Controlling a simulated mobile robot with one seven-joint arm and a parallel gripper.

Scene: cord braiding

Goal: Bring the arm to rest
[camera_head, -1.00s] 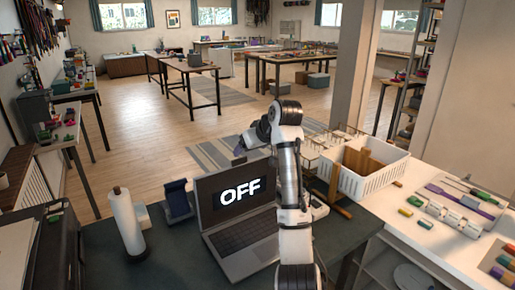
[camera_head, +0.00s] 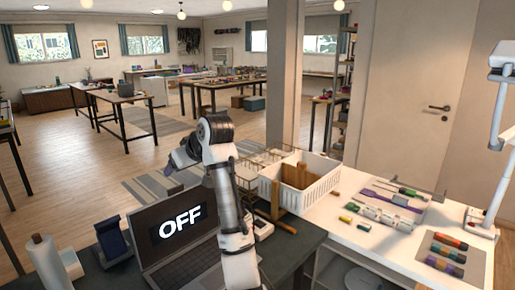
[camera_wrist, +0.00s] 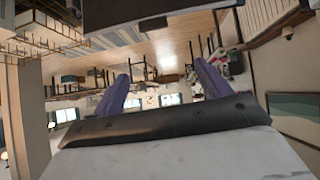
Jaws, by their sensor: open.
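My arm (camera_head: 232,205) stands folded up in front of the dark work table, partly covering the laptop's right side in the head view. My gripper (camera_head: 172,165) shows small at the arm's upper left, above and beyond the laptop screen, pointing away from me. In the wrist view my gripper (camera_wrist: 162,86) has its two purple fingers well apart with nothing between them. Only the room shows beyond the fingers, upside down. The laptop (camera_head: 180,228) is open and its screen reads OFF.
A paper roll (camera_head: 46,264) and a dark blue stand (camera_head: 113,237) are left of the laptop. A white basket (camera_head: 300,186) with wooden pieces sits right of the arm. A white table (camera_head: 345,232) holds tools and coloured pieces. Open floor lies beyond.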

